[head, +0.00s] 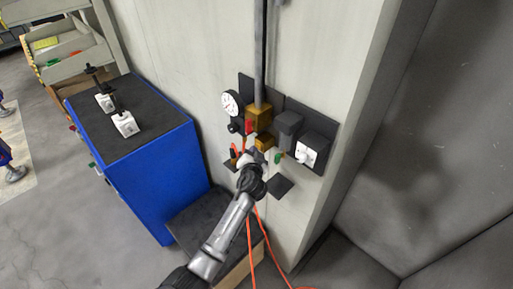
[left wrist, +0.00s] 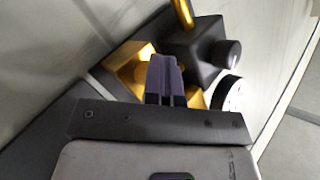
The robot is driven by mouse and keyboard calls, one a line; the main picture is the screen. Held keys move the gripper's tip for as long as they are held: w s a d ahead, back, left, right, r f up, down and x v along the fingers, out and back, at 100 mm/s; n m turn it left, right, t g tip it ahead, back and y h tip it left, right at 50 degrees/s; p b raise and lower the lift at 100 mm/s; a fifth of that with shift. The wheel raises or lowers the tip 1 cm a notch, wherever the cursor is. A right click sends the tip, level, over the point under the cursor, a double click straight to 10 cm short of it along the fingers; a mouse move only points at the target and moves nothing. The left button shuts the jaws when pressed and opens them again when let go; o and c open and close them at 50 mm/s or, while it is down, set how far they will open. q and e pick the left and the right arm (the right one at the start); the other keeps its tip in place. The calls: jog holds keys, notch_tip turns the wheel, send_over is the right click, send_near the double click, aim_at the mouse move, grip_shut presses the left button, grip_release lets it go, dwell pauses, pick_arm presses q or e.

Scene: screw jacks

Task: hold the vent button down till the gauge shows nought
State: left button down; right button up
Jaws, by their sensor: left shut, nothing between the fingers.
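The pressure gauge (head: 232,103) is a white round dial on the dark wall panel in the head view; its needle is too small to read. A white dial face, seen edge-on (left wrist: 229,94), shows at the right in the left wrist view. A small red part (head: 249,127) sits beside the upper brass block (head: 259,116); I cannot tell whether it is the vent button. My left gripper (head: 247,160) is just below the brass fittings. In the left wrist view its fingers (left wrist: 164,72) are together and empty, in front of a brass block (left wrist: 130,64). My right gripper is out of view.
A dark box (head: 288,128) and a white switch (head: 306,152) are on the panel's right. A vertical pipe (head: 260,50) runs above the brass block. Orange hoses (head: 250,250) hang below. A blue cabinet (head: 155,175) with a black top stands left.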

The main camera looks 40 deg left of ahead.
pick_arm(q)
jog(key=shift+s, duration=0.1)
jog(key=shift+s+a+p, duration=0.1)
jog(key=shift+s+p, duration=0.35)
jog(key=shift+s, duration=0.35)
jog(key=s, duration=0.1)
jog(key=s+p, duration=0.1)
jog(key=s, duration=0.1)
jog(key=s+a+p, duration=0.1)
jog(key=s, duration=0.1)
dwell(0.6)
